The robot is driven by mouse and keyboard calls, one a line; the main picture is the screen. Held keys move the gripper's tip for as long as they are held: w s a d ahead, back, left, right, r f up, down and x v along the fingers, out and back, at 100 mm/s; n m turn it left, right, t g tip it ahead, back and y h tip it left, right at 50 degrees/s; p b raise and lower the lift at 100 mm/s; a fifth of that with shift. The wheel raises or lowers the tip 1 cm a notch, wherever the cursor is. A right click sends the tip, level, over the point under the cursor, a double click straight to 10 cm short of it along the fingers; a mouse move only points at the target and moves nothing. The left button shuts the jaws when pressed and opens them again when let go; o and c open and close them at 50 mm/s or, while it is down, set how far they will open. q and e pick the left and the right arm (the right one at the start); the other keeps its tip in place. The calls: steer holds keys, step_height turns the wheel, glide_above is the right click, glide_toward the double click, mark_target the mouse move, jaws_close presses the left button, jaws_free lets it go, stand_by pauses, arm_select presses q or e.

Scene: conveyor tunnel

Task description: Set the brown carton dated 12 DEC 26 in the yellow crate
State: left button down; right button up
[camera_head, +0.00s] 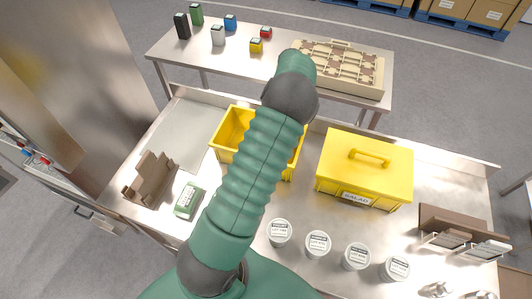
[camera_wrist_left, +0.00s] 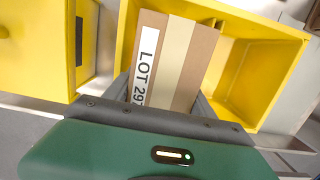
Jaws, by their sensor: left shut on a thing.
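The yellow crate (camera_head: 228,121) stands open on the steel counter, partly hidden behind my left arm in the head view. In the left wrist view the crate (camera_wrist_left: 272,38) shows an inner divider and an empty compartment on the right. My left gripper (camera_wrist_left: 160,105) is shut on a brown carton (camera_wrist_left: 198,58) with a pale tape strip and a white label reading "LOT 29", the rest cut off. No date shows on the visible face. The carton overlaps the crate's opening; I cannot tell how deep it sits. In the head view, the carton and gripper are hidden. My right gripper is out of view.
A closed yellow box (camera_head: 365,170) labelled SALAD stands right of the crate. Several white lidded cups (camera_head: 318,244) line the front. A torn brown cardboard tray (camera_head: 150,180) and a green-white pack (camera_head: 188,200) lie left. A brown rack (camera_head: 455,222) stands far right.

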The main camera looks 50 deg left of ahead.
arm_select(q)
steer(key=f, duration=0.1)
steer(key=s+f+p, duration=0.1)
steer(key=f, duration=0.2)
steer(key=shift+s+d+f, duration=0.25)
steer(key=shift+d+f, duration=0.05)
steer(key=shift+f, duration=0.1)
steer(key=f, duration=0.2)
steer(key=f+p, duration=0.1)
steer(key=f, duration=0.1)
steer(key=shift+w+f, duration=0.1)
steer(key=shift+w, duration=0.2)
steer(key=shift+w+a+f, duration=0.1)
steer(key=shift+a+f, duration=0.05)
steer(key=shift+f, duration=0.05)
steer(key=c, duration=0.6)
jaws_free()
steer(key=shift+s, duration=0.25)
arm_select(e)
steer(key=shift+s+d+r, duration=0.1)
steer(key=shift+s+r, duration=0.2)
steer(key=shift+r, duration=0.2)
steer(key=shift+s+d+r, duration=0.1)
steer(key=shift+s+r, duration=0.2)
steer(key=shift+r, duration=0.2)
arm_select(q)
steer(key=shift+w+r, duration=0.1)
steer(key=shift+r, duration=0.05)
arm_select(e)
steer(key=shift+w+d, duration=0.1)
